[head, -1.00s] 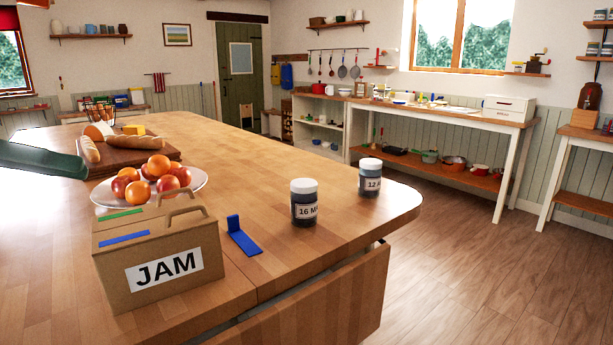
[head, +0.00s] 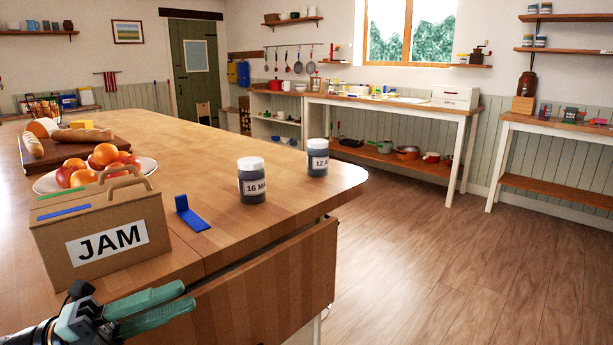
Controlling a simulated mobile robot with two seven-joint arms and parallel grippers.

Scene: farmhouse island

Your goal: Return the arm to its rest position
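My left gripper (head: 188,296) shows at the bottom left of the head view, in front of the island's near edge and below the JAM box. Its two green fingers point right and stand a little apart, with nothing visible between them. The cardboard JAM box (head: 104,232) stands upright on the wooden island (head: 205,160), apart from the gripper. My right gripper is not in view.
On the island are a blue bracket (head: 190,216), two dark jars with white lids (head: 252,182) (head: 317,158), a fruit plate (head: 45,183) and a board with bread (head: 110,150). A hinged leaf (head: 270,285) hangs at the near edge. Open floor (head: 430,260) lies to the right.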

